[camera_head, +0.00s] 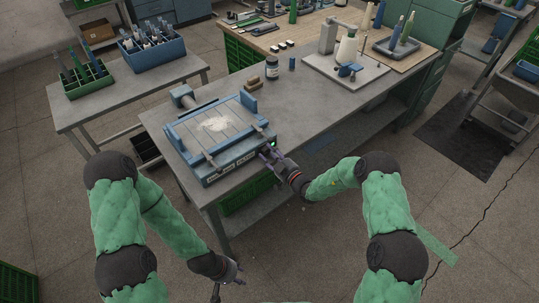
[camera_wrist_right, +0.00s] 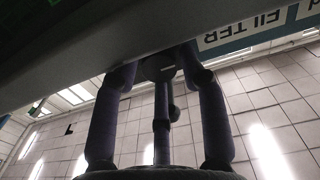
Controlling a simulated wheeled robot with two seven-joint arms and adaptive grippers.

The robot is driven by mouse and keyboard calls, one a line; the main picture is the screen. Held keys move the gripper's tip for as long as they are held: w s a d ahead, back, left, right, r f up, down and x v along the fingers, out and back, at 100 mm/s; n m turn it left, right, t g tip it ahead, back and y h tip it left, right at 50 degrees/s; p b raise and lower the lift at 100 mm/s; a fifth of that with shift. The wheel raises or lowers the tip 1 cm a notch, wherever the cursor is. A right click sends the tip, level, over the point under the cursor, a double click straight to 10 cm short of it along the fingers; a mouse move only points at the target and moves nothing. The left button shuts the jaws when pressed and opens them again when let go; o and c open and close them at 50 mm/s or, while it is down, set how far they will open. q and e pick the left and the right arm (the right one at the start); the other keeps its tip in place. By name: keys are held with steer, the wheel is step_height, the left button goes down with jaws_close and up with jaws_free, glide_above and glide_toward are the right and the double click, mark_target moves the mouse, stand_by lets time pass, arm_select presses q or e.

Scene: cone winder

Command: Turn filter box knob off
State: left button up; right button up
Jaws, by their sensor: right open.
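The blue-grey filter box (camera_head: 220,138) lies on the grey bench, with pale powder on its slatted top and labels along its front. My right gripper (camera_head: 267,153) is at the right end of that front face. In the right wrist view the box's dark front panel crosses the top, with a white label reading FILTER (camera_wrist_right: 243,30). A dark round knob (camera_wrist_right: 158,68) shows between the two open fingers of my right gripper (camera_wrist_right: 157,62); I cannot tell whether they touch it. My left gripper (camera_head: 236,272) is low, over the floor, away from the bench; its opening is unclear.
A small green light (camera_head: 273,144) shows on the box beside my right gripper. A side table at left holds a green rack (camera_head: 86,84) and a blue bin (camera_head: 152,54).

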steer(key=shift+c, duration=0.3)
steer(key=c, duration=0.8)
steer(key=shift+n+p, duration=0.4)
steer(key=shift+n, duration=0.2)
jaws_close()
steer(key=shift+r+n+p, duration=0.1)
steer(key=shift+n+p, duration=0.4)
steer(key=shift+n, duration=0.5)
steer(key=shift+n+p, duration=0.5)
steer(key=shift+n, duration=1.3)
steer(key=shift+a, duration=0.1)
steer(key=o, duration=0.9)
jaws_free()
steer(key=shift+c, duration=0.2)
